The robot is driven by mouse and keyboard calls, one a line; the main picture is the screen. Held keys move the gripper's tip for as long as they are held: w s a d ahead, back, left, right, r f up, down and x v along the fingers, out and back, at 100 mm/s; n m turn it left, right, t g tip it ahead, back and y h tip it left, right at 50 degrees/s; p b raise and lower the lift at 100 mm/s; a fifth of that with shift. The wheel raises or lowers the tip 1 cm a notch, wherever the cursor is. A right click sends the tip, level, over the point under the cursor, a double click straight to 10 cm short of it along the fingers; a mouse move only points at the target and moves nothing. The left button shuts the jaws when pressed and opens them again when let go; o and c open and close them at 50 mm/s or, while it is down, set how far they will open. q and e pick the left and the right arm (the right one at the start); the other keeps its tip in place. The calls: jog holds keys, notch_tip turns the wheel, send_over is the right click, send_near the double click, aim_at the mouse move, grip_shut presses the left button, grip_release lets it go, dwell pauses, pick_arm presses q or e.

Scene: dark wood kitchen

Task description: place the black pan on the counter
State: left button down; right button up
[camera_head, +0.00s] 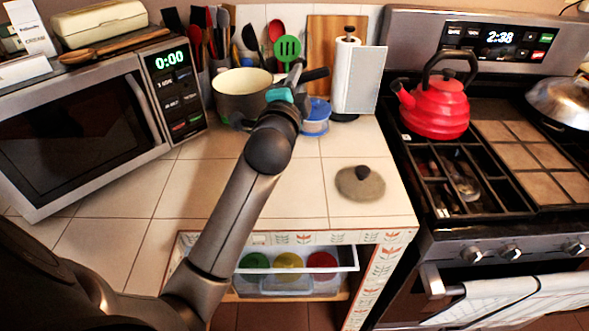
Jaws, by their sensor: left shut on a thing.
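The pan (230,103), dark outside with a pale inside, is upright at the back of the tiled counter (200,185), right of the microwave. Its black handle (318,73) points right. My left gripper (298,74) reaches across the counter from the lower left and is shut on the handle. My wrist and forearm hide part of the pan's right side and base, so I cannot tell whether it touches the counter. My right gripper is not in view.
A round lid (360,184) lies on the front right of the counter. A blue-lidded container (317,117) and paper towel holder (347,75) stand behind. The microwave (80,120) fills the left; the stove with a red kettle (437,108) is right. Tiles at front centre are clear.

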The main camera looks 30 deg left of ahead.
pick_arm(q)
notch_tip(320, 180, down, 19)
jog(key=b, duration=0.8)
jog(key=shift+f, duration=0.3)
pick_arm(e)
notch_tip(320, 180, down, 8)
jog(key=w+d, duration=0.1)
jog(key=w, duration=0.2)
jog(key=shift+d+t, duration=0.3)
pick_arm(q)
jog(key=c, duration=1.3)
grip_release()
jog(key=shift+f, duration=0.25)
jog(key=o, duration=0.5)
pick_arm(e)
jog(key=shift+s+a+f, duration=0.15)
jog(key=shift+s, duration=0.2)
pick_arm(q)
jog(key=shift+r, duration=0.1)
